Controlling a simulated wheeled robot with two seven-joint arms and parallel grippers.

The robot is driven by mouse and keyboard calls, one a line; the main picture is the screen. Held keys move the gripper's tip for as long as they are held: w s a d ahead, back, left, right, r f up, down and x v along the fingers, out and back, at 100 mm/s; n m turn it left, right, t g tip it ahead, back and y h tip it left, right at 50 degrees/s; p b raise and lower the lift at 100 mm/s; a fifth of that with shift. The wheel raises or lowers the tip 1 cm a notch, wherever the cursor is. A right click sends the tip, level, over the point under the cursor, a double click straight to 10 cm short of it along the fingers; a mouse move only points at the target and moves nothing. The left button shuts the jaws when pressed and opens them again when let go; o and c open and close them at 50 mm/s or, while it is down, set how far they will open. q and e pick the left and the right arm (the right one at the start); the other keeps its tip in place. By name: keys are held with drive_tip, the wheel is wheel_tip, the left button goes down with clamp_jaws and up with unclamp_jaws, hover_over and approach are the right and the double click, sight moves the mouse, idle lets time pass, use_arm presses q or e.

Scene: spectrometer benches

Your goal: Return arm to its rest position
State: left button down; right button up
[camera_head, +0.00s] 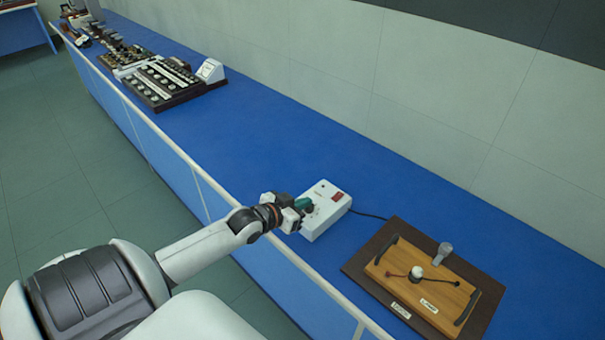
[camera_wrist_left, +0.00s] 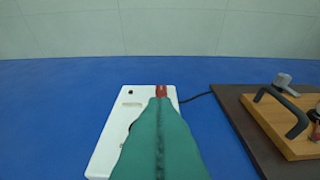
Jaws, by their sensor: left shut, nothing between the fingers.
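My left arm reaches in from the lower left in the head view, over the front edge of the blue bench. My left gripper (camera_head: 303,203) is shut and holds nothing. Its green fingers are at the near left side of a white box (camera_head: 329,207) with a dark red window on top. I cannot tell whether the fingertips touch the box. In the left wrist view the shut green fingers (camera_wrist_left: 160,115) cover much of the white box (camera_wrist_left: 105,148). My right gripper is not in view.
A dark board (camera_head: 358,261) bearing a wooden tray (camera_head: 455,297) with black handles lies right of the box, with a cable running between. Several instruments and a black tray (camera_head: 160,82) stand at the far left. The middle of the blue bench (camera_head: 255,132) is clear.

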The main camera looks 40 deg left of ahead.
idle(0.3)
use_arm(q)
drive_tip(key=s+d+f+m+g, duration=0.1)
drive_tip(key=s+d+f+g, duration=0.4)
drive_tip(key=s+d, duration=0.7)
drive_tip(key=s+d+r+g+y, duration=0.1)
drive_tip(key=s+d+g, duration=0.15)
drive_tip(key=s, duration=0.35)
drive_tip(key=s+d+r+g, duration=0.2)
drive_tip(key=s+d, duration=0.2)
drive_tip(key=s, duration=0.2)
wheel_tip(320, 180, down, 29)
drive_tip(key=g+b, duration=0.2)
drive_tip(key=b, duration=0.1)
drive_tip(key=s+a+f+g+b, duration=0.1)
drive_tip(key=s+a+f+b, duration=0.2)
drive_tip(key=s+f, duration=1.4)
wheel_tip(320, 180, down, 3)
drive_tip(key=shift+s+a+r, duration=0.15)
drive_tip(key=shift+s+a, duration=0.05)
drive_tip(key=shift+s, duration=0.05)
